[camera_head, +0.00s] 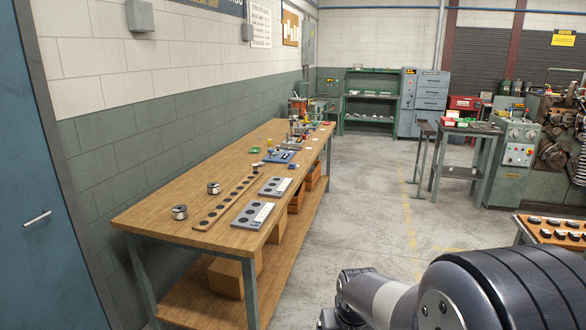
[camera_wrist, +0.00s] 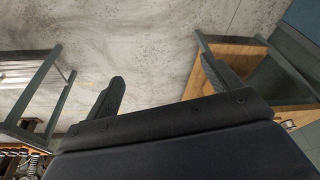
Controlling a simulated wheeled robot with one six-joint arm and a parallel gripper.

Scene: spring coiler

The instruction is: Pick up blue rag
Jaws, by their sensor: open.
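A flat blue item (camera_head: 281,156) lies on the long wooden workbench (camera_head: 150,217) about halfway along it in the head view. It may be the blue rag, but it is too small to tell cloth from a tray. My gripper (camera_wrist: 160,83) shows in the wrist view with its two dark fingers wide apart and nothing between them. It is away from the bench top, with concrete floor in view beyond the fingers. The head view shows my arm at the lower right, but not the fingers. No blue rag shows in the wrist view.
Wire spools (camera_head: 180,212), a wooden strip with holes (camera_head: 227,203) and grey plates (camera_head: 252,214) lie on the near bench. Cardboard boxes stand on its lower shelf. A table with dark round parts (camera_head: 556,233) is at right. The concrete floor (camera_head: 375,190) between is clear.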

